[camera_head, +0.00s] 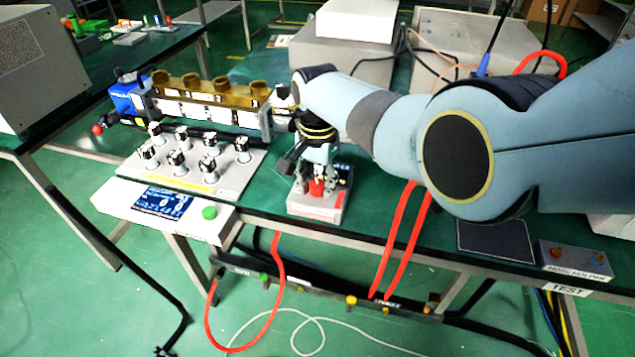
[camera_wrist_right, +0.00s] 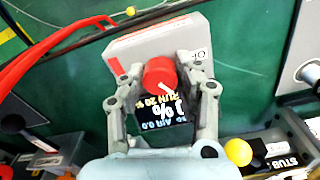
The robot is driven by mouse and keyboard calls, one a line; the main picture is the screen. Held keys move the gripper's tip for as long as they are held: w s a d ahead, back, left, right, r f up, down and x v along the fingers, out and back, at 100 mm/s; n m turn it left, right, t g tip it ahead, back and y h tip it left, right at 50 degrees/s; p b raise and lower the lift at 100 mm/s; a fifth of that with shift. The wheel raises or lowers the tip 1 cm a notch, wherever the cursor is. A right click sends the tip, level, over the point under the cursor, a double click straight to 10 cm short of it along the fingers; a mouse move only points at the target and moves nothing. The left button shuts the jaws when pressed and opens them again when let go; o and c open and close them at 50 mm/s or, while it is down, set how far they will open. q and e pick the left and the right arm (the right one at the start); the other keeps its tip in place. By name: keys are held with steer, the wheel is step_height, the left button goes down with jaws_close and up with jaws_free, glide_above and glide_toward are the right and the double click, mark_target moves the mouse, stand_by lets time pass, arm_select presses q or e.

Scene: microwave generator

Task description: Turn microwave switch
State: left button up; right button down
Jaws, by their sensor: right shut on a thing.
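The red switch knob (camera_wrist_right: 160,75) sits on a small grey control box (camera_wrist_right: 145,45) with a dark display (camera_wrist_right: 170,108). In the right wrist view, the two fingers of my right gripper (camera_wrist_right: 158,82) stand on either side of the knob and are shut on it. In the head view, my right gripper (camera_head: 316,180) reaches down onto the control box (camera_head: 318,212), and the red knob (camera_head: 317,187) shows between the fingers. A white pointer line on the knob is visible in the wrist view. My left gripper does not show.
A panel with several black-and-silver knobs (camera_head: 195,172) stands left of the box, with a screen (camera_head: 162,202) and green button (camera_head: 209,213) in front. A brass-topped rail assembly (camera_head: 210,92) is behind. Red hoses (camera_head: 400,235) hang over the table's front edge.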

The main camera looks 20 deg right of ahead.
mark_target(318, 183)
steer(key=c, duration=0.9)
jaws_free()
steer(key=shift+c, duration=0.2)
step_height(318, 183, up, 12)
